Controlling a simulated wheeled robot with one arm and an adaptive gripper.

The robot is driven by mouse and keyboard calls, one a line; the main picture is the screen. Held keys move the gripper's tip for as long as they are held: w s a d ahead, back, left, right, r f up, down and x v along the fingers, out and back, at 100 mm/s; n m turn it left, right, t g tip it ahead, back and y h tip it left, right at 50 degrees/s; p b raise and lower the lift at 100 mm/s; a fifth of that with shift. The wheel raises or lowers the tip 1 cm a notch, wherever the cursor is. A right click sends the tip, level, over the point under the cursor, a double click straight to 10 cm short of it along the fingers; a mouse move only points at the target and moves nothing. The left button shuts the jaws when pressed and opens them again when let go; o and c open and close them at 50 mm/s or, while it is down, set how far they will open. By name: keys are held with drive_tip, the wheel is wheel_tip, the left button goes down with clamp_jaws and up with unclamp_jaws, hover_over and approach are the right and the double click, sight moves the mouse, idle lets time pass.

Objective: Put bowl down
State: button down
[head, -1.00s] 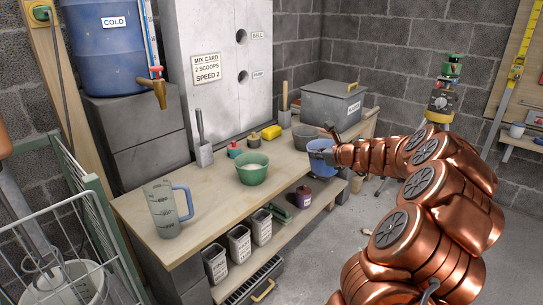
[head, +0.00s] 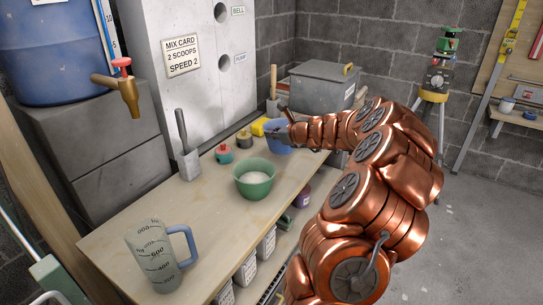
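A blue bowl (head: 277,147) is at the far part of the wooden bench (head: 135,212), partly hidden by my gripper (head: 283,130). My gripper reaches in from the right and appears closed on the bowl's rim. Whether the bowl's base touches the bench top is hard to tell. A green bowl (head: 254,184) with white powder in it stands on the bench, nearer and to the left, apart from the blue bowl.
A clear measuring jug (head: 155,257) stands at the near end. A scoop in a grey holder (head: 189,160), a red-topped pot (head: 224,153) and a yellow sponge (head: 258,127) line the back. A grey lidded box (head: 320,88) stands behind my gripper.

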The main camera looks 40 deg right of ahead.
sight(274, 150)
wheel_tip(274, 150, down, 7)
drive_tip(key=shift+s+d+r+b, duration=0.1)
drive_tip(key=shift+s+d+b, duration=0.05)
drive_tip(key=shift+b, duration=0.9)
drive_tip(key=c, duration=1.3)
unclamp_jaws()
drive_tip(key=shift+s+r, duration=0.2)
drive_tip(key=p+v, duration=0.3)
drive_tip(key=v, duration=0.8)
drive_tip(key=shift+s, duration=0.3)
